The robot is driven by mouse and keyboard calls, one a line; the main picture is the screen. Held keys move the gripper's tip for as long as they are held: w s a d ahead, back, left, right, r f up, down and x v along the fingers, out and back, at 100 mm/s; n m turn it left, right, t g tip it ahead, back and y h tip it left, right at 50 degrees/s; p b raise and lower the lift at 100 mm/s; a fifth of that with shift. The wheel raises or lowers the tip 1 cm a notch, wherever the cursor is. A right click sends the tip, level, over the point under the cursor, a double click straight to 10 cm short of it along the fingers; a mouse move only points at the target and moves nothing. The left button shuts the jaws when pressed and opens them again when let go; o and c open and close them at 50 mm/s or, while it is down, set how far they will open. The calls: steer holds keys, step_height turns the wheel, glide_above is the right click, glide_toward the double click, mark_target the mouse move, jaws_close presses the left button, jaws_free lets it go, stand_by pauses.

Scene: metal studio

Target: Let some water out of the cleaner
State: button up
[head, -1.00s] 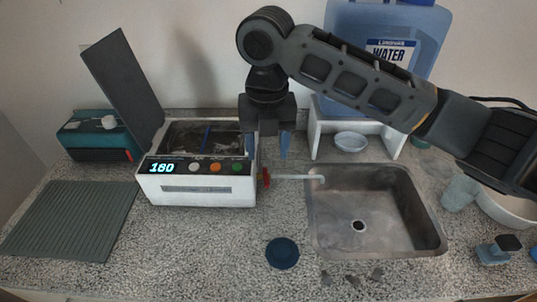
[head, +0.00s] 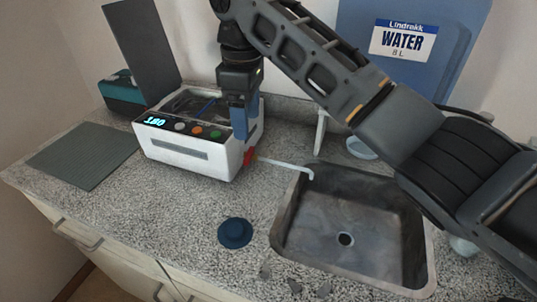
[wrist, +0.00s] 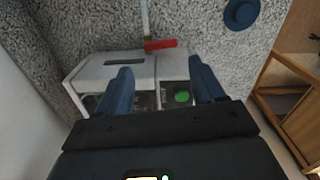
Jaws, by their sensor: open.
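The cleaner (head: 190,158) is a white box with its dark lid (head: 140,52) raised, a lit display reading 180, and several coloured buttons. A red valve handle (head: 249,156) is on its right side, with a pale drain pipe (head: 285,165) reaching over the sink (head: 345,262). My gripper (head: 240,136) points down at the cleaner's right end, its fingers apart and empty. In the wrist view the red handle (wrist: 161,45) lies ahead of the open fingers (wrist: 160,76), with a gap between. The cleaner's body (wrist: 118,66) shows between and beside the fingers. Some of its interior is hidden.
A grey ribbed mat (head: 82,156) is at left, a teal device (head: 122,95) behind. A blue water container (head: 400,75) stands behind my arm. The counter front is mostly clear.

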mark_target(249, 154)
steer(key=shift+f, duration=0.6)
step_height(249, 154, down, 7)
steer(key=shift+r+p, duration=0.2)
steer(key=shift+p, duration=0.3)
steer(key=shift+c, duration=0.2)
